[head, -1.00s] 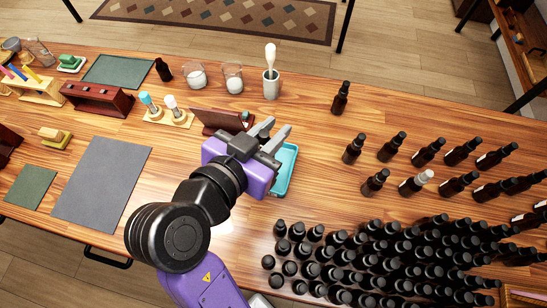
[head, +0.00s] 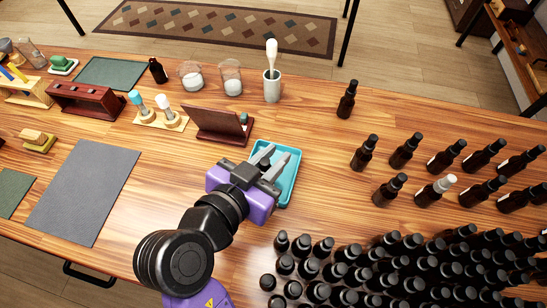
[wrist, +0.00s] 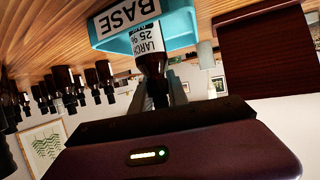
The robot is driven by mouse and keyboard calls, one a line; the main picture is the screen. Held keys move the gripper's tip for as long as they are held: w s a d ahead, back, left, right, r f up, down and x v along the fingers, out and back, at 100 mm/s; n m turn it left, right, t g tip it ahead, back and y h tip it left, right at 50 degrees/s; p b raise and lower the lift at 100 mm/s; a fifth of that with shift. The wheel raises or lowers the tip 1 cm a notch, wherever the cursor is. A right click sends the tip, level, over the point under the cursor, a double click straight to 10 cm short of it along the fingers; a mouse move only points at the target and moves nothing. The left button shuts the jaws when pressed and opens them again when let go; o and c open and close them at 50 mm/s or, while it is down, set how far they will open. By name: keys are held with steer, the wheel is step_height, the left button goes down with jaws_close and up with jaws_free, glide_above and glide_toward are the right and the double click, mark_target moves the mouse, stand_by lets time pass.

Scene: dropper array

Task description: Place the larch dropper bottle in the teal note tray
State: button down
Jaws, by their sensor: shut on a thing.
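The teal note tray (head: 291,185) lies on the wooden table, right of the dark red stand. In the wrist view the tray (wrist: 184,32) carries a white label reading BASE. My gripper (head: 275,163) is over the tray in the head view. In the wrist view my gripper (wrist: 156,84) is shut on the neck end of a dark bottle, the larch dropper bottle (wrist: 150,45), whose label reads LARCH 25 %. The bottle overlaps the tray in that view; I cannot tell whether its base touches the tray floor. In the head view the fingers mostly hide it.
A dark red stand (head: 215,125) is close to the tray's left side. Dense rows of dark bottles (head: 370,270) fill the front right, with several spaced bottles (head: 405,150) behind. A grey mat (head: 85,190) lies left.

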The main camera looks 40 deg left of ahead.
steer(key=shift+f, duration=0.1)
steer(key=c, duration=1.7)
jaws_free()
steer(key=shift+f, duration=0.1)
steer(key=o, duration=0.4)
steer(key=shift+r, duration=0.3)
steer(key=b+v, duration=0.1)
steer(key=v, duration=1.1)
